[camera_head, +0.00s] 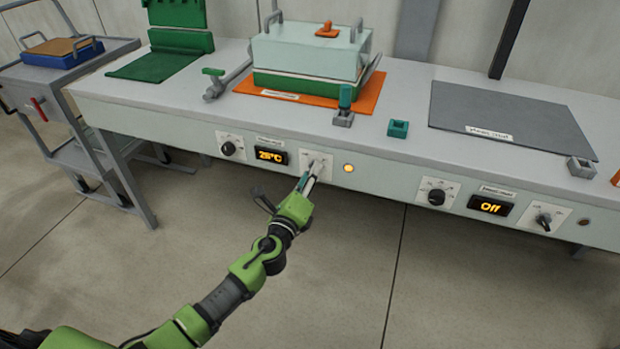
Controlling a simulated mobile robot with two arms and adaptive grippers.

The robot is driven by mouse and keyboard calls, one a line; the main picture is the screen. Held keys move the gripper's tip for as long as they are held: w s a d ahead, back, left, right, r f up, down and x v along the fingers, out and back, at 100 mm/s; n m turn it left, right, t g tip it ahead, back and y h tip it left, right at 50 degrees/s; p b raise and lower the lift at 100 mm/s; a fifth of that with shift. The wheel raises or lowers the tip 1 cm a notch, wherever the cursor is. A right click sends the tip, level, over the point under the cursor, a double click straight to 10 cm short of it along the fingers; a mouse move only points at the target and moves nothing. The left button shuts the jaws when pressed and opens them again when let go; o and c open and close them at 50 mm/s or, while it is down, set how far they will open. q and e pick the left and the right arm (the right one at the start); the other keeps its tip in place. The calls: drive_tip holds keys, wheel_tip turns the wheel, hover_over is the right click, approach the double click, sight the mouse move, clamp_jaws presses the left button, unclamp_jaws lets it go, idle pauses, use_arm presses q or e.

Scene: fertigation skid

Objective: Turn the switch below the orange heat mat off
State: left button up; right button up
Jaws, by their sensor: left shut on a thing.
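The orange heat mat (372,98) lies on the bench under a pale box with a green base (300,84). Below it on the front panel are a black knob (228,148), a display reading 25°C (271,156), a white switch plate (326,152) and a lit amber lamp (348,168). My left gripper (315,168) reaches up to the switch plate and is shut on the switch there. The fingers mostly hide the switch, so its exact position cannot be read. My right gripper is not in view.
A cart (50,90) stands left. The floor in front is clear.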

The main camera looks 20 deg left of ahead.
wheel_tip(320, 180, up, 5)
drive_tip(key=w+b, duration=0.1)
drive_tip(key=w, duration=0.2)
use_arm(q)
drive_tip(key=n, duration=1.3)
drive_tip(key=shift+r, duration=0.15)
drive_tip(key=shift+n+p, duration=0.6)
drive_tip(key=shift+n, duration=0.8)
drive_tip(key=shift+c, duration=0.2)
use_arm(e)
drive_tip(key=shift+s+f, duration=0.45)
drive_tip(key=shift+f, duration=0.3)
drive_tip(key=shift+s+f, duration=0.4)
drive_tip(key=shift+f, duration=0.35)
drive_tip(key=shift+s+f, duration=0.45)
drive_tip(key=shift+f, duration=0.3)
use_arm(q)
drive_tip(key=shift+o, duration=0.2)
drive_tip(key=shift+c, duration=0.2)
drive_tip(key=o, duration=1.1)
drive_tip(key=shift+w, duration=0.1)
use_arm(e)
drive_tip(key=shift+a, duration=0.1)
